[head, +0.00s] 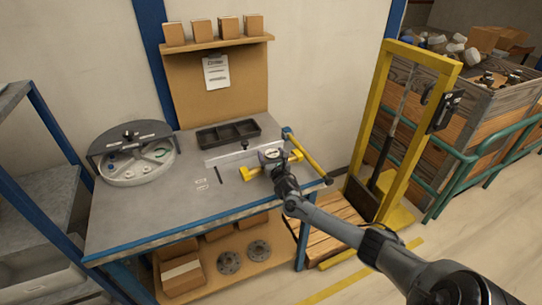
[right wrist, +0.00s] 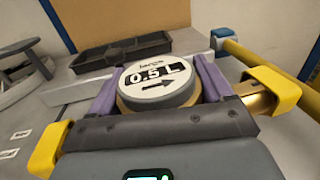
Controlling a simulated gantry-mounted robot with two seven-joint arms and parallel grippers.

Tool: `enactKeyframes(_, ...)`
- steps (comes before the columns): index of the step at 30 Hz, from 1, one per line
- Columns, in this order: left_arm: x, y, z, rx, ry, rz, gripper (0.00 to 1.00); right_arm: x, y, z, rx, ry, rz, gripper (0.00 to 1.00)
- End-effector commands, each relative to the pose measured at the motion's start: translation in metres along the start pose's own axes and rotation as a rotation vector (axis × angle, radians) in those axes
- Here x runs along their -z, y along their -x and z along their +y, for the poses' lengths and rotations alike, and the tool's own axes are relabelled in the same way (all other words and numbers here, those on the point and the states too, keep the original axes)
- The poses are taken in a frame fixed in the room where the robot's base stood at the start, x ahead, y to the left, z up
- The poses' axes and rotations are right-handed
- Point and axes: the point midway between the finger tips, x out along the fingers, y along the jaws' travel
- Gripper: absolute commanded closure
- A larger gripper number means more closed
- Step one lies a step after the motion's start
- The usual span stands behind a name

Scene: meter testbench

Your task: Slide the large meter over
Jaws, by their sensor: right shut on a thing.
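The large meter (right wrist: 158,76) is a round unit with a white face marked "0.5 L" and an arrow, and brass fittings at its sides. It sits on the grey workbench (head: 140,215), and in the head view it shows small (head: 270,154). My right gripper (right wrist: 159,88) is shut on the meter, with one purple finger pad against each side. In the head view the gripper (head: 274,163) covers part of the meter. Yellow end pieces (right wrist: 272,88) flank it left and right. My left gripper is not in view.
A black divided tray (head: 228,133) stands behind the meter, with a pale bar between. A round grey fixture (head: 135,165) is at the bench's left. A yellow and blue rail (head: 308,156) runs along the right edge. The bench's left front is mostly clear.

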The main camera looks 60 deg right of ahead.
Motion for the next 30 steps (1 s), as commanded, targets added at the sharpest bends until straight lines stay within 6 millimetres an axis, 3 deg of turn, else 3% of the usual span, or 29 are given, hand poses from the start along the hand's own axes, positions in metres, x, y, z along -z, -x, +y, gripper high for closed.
enactKeyframes(2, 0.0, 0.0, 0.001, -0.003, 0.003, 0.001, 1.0, 0.0, 0.0, 0.0, 0.0, 0.001, 0.0, 1.0)
enactKeyframes(27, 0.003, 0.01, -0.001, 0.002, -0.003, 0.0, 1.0, -0.001, 0.005, -0.006, -0.002, 0.001, -0.001, 1.0)
enactKeyframes(28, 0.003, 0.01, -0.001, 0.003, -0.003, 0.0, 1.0, -0.001, 0.005, -0.006, -0.002, 0.001, -0.001, 0.17)
enactKeyframes(30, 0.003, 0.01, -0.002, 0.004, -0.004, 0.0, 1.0, 0.0, 0.005, -0.006, -0.003, 0.001, -0.001, 0.07)
